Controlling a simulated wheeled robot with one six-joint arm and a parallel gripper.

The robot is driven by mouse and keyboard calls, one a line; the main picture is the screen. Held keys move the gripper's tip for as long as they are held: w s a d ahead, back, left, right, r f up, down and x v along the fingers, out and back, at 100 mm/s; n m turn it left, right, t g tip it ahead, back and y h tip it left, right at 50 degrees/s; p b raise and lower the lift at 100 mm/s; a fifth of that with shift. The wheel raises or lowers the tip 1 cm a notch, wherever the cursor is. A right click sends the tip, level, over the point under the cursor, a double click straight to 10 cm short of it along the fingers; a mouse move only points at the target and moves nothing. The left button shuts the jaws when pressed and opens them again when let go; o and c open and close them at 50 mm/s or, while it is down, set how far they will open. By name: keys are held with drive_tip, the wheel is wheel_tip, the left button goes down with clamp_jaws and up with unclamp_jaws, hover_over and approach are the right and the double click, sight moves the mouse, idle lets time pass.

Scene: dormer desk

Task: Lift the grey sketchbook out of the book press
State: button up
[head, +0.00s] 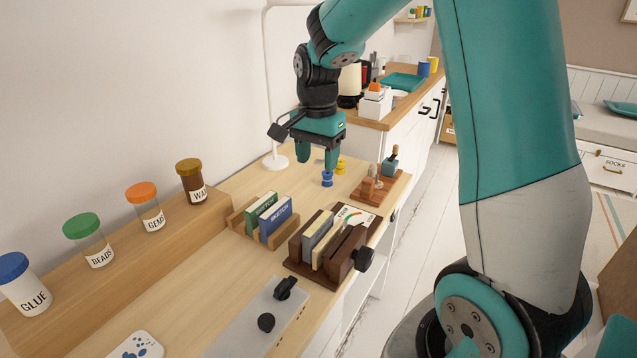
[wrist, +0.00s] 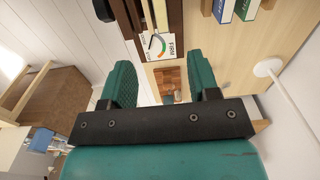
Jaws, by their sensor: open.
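The book press (head: 345,265) is a dark brown wooden frame with a black knob on its right side. The grey sketchbook (head: 317,232) stands upright in it, beside a cream book (head: 325,243). My gripper (head: 318,160) is open and empty, pointing down above the desk, behind the press and apart from it. In the wrist view the gripper's two teal fingers (wrist: 163,78) are spread with nothing between them. The press shows at the top edge there (wrist: 174,15), partly cut off; I cannot clearly pick out the sketchbook in that view.
A rack (head: 238,222) left of the press holds a green and a blue sketchbook (head: 276,217). A gauge card marked FIRM (head: 356,214) lies by the press. Spools (head: 327,179) and a wooden tool block (head: 369,192) stand behind. Jars (head: 147,207) line the left ledge.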

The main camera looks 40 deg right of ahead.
sight(320, 224)
drive_tip(key=f, duration=1.7)
drive_tip(key=shift+d+f, duration=0.2)
drive_tip(key=shift+f, duration=0.1)
clamp_jaws()
drive_tip(key=c, duration=0.8)
unclamp_jaws()
drive_tip(key=shift+c, duration=0.6)
drive_tip(key=shift+s+r, duration=0.1)
drive_tip(key=shift+s, duration=0.05)
